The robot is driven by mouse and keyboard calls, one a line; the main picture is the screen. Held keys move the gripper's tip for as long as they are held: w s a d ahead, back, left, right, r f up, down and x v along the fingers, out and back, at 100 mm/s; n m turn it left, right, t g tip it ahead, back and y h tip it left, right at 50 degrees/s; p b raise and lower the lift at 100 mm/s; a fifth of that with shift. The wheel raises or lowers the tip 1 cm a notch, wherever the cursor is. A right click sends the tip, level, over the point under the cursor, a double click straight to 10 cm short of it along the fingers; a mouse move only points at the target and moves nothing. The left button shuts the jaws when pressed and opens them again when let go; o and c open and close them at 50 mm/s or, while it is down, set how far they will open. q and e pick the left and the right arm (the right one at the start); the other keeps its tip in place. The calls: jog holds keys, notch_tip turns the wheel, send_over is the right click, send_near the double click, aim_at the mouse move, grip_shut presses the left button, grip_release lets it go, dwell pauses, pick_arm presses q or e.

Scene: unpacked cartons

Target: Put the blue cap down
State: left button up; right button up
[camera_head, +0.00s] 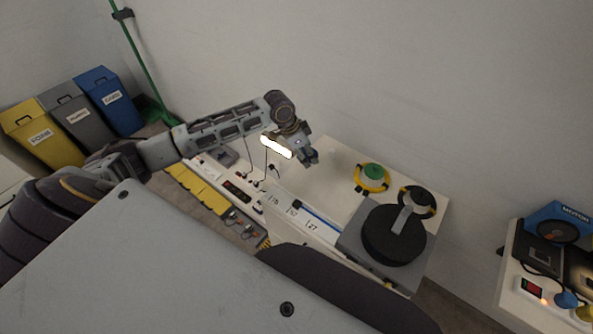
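My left arm reaches in from the left, and its gripper (312,157) hangs over the back part of the white workbench (325,195), near the wall. The fingers are small and dark, so I cannot tell whether they are open or shut. No blue cap shows clearly at the gripper. A small rounded blue thing (566,299) lies on the white table (510,303) at the far right, and I cannot tell whether it is a cap. My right gripper is not in view.
A black disc-shaped device (393,238) on a grey base and a yellow ring with a green knob (373,174) occupy the bench's right side. Yellow, grey and blue bins (110,98) stand at the left. The bench between gripper and ring looks clear.

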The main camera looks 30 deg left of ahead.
pick_arm(q)
jog(key=shift+w+a+r+n, duration=0.15)
jog(key=shift+a+n, duration=0.35)
jog(key=shift+a, duration=0.3)
jog(key=shift+w+a+n+t, duration=0.2)
jog(key=shift+n+t, duration=0.1)
jog(key=shift+n, duration=0.1)
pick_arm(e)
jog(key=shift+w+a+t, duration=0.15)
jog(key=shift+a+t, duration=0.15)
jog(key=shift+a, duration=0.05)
pick_arm(q)
jog(key=shift+n+y, duration=0.4)
jog(key=shift+n, duration=0.2)
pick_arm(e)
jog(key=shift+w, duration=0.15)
pick_arm(q)
jog(key=shift+f, duration=3.1)
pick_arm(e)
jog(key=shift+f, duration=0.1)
